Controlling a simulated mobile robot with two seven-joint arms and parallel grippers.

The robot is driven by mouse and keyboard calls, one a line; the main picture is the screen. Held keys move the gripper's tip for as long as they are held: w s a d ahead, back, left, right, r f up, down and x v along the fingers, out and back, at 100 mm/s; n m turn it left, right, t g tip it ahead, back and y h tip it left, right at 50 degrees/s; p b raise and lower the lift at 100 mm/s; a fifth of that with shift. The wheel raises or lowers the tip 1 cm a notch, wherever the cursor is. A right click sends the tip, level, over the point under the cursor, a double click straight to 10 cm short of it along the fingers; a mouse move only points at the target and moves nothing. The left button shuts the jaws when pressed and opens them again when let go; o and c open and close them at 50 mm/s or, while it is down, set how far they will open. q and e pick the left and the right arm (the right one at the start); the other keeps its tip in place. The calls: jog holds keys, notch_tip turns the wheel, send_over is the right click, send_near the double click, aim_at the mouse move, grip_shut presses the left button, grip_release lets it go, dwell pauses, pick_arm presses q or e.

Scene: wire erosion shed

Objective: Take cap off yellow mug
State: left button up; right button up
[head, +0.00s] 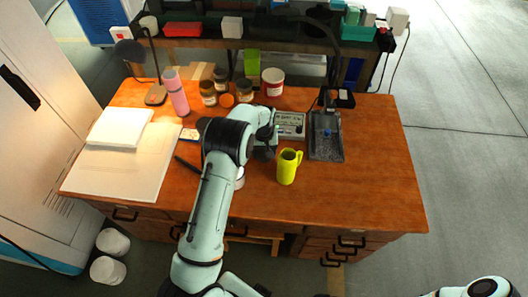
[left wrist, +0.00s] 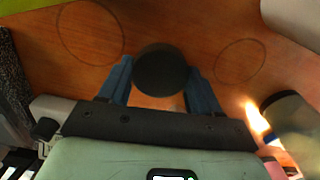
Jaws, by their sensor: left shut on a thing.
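The yellow mug (head: 287,169) stands upright on the wooden desk, its handle to the right and its open top showing with no cap on it. My left gripper (head: 265,153) is just left of the mug, apart from it or nearly so. In the left wrist view my left gripper (left wrist: 158,88) is shut on a dark round cap (left wrist: 161,70), held between its two blue fingers. In the head view the cap shows only as a dark shape by the gripper, partly hidden. My right gripper is out of view.
A dark tray (head: 326,147) lies right of the mug, and a grey meter box (head: 291,125) stands behind it. Jars (head: 244,91), a red-and-white tin (head: 273,80) and a pink bottle (head: 176,92) stand further back. The desk's right side (head: 382,170) is clear.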

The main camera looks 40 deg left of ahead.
aim_at(264, 154)
pick_arm(q)
jog(key=shift+f, duration=0.2)
jog(key=o, duration=1.2)
jog(key=shift+r, duration=0.15)
notch_tip(264, 154, up, 12)
jog(key=shift+r, duration=0.1)
